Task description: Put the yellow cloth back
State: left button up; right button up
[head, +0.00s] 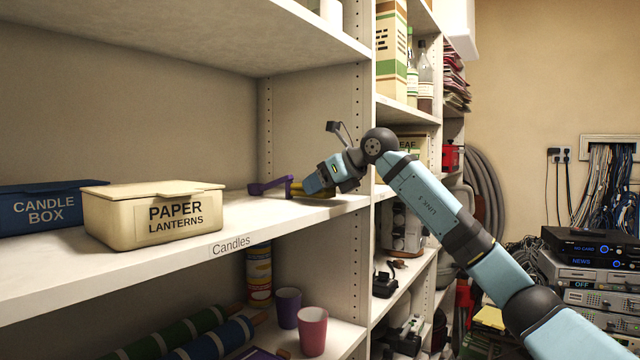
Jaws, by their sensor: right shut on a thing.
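My right gripper (291,187) reaches in from the right over the shelf board labelled "Candles". It is shut on a small purple thing (262,187), which is at or just above the board near the upright. Yellow shows at the jaws, but I cannot tell whether it is cloth or part of the gripper. A yellow flat thing (490,318) lies low at the right, beside my arm; it is too small to tell whether it is the yellow cloth. My left gripper is out of view.
A cream "Paper Lanterns" box (150,215) and a blue "Candle Box" (40,208) stand on the same shelf (290,212). Free board lies between the cream box and the purple thing. Cups (312,330) stand below. A shelf upright (362,250) is close to my arm.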

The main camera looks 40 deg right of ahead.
jog(key=shift+f+b, duration=0.3)
jog(key=shift+f, duration=0.15)
dwell(0.3)
jog(key=o, duration=0.8)
jog(key=o, duration=0.6)
jog(key=v, duration=0.8)
jog(key=shift+d, duration=0.1)
dwell(0.4)
